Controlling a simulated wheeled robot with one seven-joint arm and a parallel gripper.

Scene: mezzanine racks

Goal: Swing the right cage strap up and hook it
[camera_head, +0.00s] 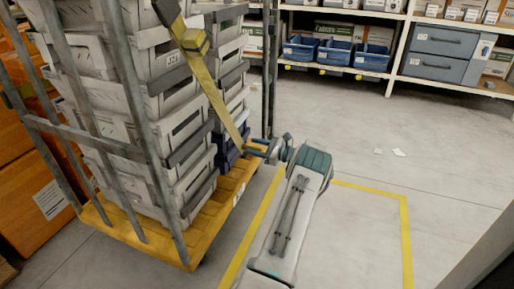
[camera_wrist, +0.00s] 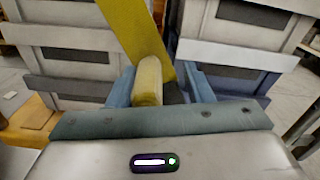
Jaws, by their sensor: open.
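The yellow cage strap (camera_head: 218,92) slants down across the open front of the roll cage (camera_head: 157,150), from the upper left toward the cage's right post. A yellow buckle-like block (camera_head: 195,42) sits on its upper part. My gripper (camera_head: 258,149) is at the strap's lower end, beside the right post. In the wrist view, the strap (camera_wrist: 132,35) runs down behind a rounded yellow grip (camera_wrist: 149,82). This grip lies between the blue fingers of my open gripper (camera_wrist: 160,88), closer to the left finger. Whether a finger touches it I cannot tell. No hook is clearly visible.
Stacked grey crates (camera_head: 188,122) fill the cage on its yellow base (camera_head: 160,232). Orange boxes (camera_head: 40,190) stand at the left. Shelving with blue bins (camera_head: 337,52) is at the back. The floor right of my arm is mostly clear, with yellow lines (camera_head: 406,235).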

